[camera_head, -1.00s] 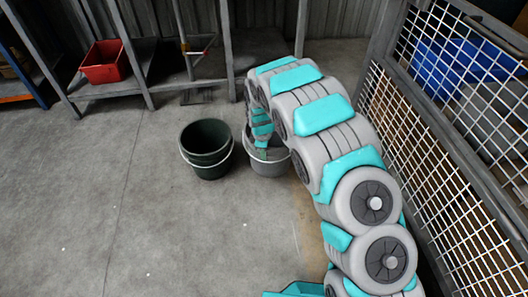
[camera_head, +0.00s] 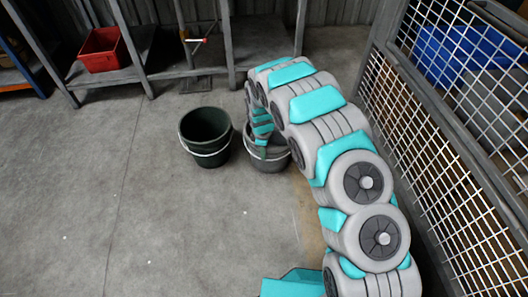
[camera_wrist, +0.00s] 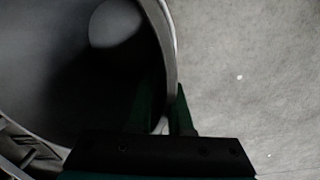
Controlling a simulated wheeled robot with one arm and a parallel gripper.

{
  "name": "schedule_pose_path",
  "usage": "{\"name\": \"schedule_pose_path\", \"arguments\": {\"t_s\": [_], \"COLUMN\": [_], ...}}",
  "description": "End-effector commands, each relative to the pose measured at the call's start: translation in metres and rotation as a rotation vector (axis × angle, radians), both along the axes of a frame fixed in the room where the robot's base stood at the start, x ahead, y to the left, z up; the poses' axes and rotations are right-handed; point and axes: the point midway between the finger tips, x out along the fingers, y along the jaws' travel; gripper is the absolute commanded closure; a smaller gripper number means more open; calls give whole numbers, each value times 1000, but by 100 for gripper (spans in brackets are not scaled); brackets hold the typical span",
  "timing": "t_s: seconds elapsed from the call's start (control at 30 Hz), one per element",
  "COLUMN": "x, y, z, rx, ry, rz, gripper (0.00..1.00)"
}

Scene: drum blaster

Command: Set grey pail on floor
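The grey pail (camera_head: 268,163) is upright at the end of my arm, partly hidden by it in the head view. In the wrist view, the pail's inside (camera_wrist: 45,70) fills the left, with a pale round patch at its bottom. My gripper (camera_head: 262,143) is at the pail's rim. In the wrist view, my gripper's green fingers (camera_wrist: 165,108) straddle the rim, one inside and one outside, closed on the wall. I cannot tell whether the pail's base touches the floor (camera_head: 150,220).
A dark green bucket (camera_head: 205,153) stands close left of the pail. A mesh cage (camera_head: 440,140) lines the right side. Shelving at the back holds a red bin (camera_head: 101,50). Open concrete floor lies to the left and in front.

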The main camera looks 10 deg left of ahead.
Motion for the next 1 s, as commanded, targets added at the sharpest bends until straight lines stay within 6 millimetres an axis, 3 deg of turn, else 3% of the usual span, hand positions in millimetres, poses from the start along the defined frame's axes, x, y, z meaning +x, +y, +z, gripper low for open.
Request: {"name": "schedule_pose_path", "arguments": {"t_s": [0.17,0.57,1.0], "x": [0,-1,-5], "y": [0,0,2], "z": [0,7,70], "rx": [0,0,1], "ry": [0,0,-1], "rz": [0,0,0], "gripper": [62,62,62]}}
